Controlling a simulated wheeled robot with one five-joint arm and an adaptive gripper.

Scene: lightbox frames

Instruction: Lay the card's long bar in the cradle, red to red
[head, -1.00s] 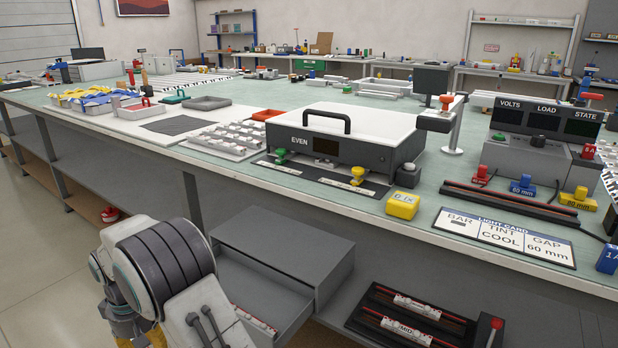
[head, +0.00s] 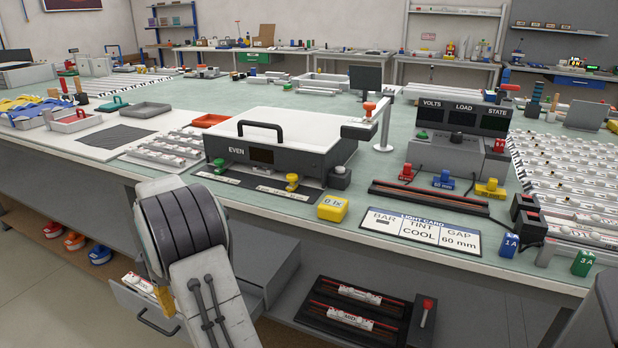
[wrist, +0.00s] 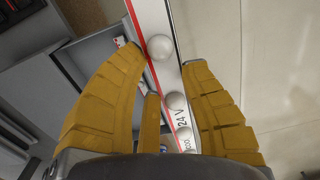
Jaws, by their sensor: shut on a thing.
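My gripper (wrist: 168,62), with yellow fingers, is shut on a white bar (wrist: 153,14) in the wrist view. The bar has a red stripe along one edge, round white domes and a "24 V" mark. In the head view my arm hides most of the gripper; a white and red bar (head: 147,289) shows beside a yellow finger, above the open drawer. The light card (head: 420,231) on the bench reads BAR with a small dark bar symbol, TINT COOL, GAP 60 mm. A long dark railed holder with red lines (head: 430,198), apparently the cradle, lies empty behind it.
The grey drawer (head: 125,300) stands open below the bench. A dark rack (head: 345,322) with two bars lies to its right. Red (head: 406,173), blue (head: 443,180) and yellow (head: 489,188) blocks stand behind the holder. A yellow block (head: 332,208) sits left of the card.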

